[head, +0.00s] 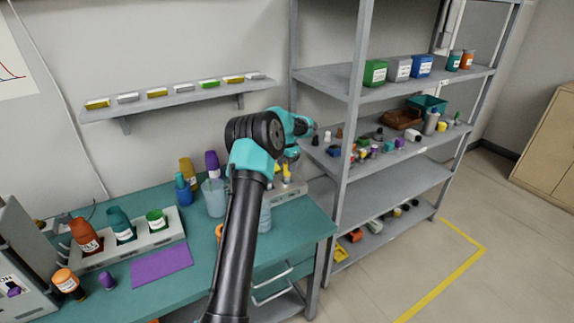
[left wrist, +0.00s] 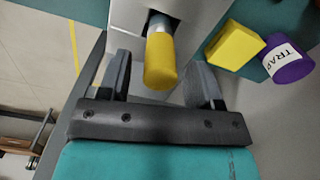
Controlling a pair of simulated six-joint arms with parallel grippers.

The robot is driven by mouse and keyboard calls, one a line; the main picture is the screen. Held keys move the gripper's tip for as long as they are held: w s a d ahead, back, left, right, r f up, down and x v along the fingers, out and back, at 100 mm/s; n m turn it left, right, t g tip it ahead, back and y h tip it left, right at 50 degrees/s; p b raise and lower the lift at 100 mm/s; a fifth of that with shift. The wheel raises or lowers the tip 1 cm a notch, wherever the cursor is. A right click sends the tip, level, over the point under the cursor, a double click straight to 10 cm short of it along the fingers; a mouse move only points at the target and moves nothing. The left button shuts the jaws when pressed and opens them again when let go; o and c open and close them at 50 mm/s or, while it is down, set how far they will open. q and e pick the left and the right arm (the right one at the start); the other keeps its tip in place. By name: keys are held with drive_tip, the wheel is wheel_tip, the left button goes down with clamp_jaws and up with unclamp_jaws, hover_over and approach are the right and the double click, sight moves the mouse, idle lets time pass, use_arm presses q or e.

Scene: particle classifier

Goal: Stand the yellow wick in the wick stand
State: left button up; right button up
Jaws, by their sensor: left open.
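A yellow wick (left wrist: 160,62) with a rounded end and a metal shank shows in the left wrist view. Its shank goes into a dark opening in a grey block (left wrist: 205,12), which looks like the wick stand. My left gripper (left wrist: 158,72) is open, with one finger on each side of the wick; I see gaps, so it does not grip it. In the head view my left gripper (head: 290,155) is over the grey stand (head: 294,188) at the bench's back right. Yellow pieces show there, partly hidden by my arm. My right gripper is not in view.
A yellow block (left wrist: 234,45) and a purple container labelled TRAP (left wrist: 290,62) are close beside the stand. Bottles (head: 187,172) and a clear beaker (head: 214,198) stand left of my arm. The shelf rack post (head: 350,150) is close on the right. A purple mat (head: 161,267) lies on the bench.

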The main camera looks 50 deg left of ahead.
use_arm(q)
wheel_tip(320, 180, up, 12)
drive_tip(key=shift+r, duration=0.15)
idle(0.4)
drive_tip(key=shift+d, duration=0.1)
idle(0.5)
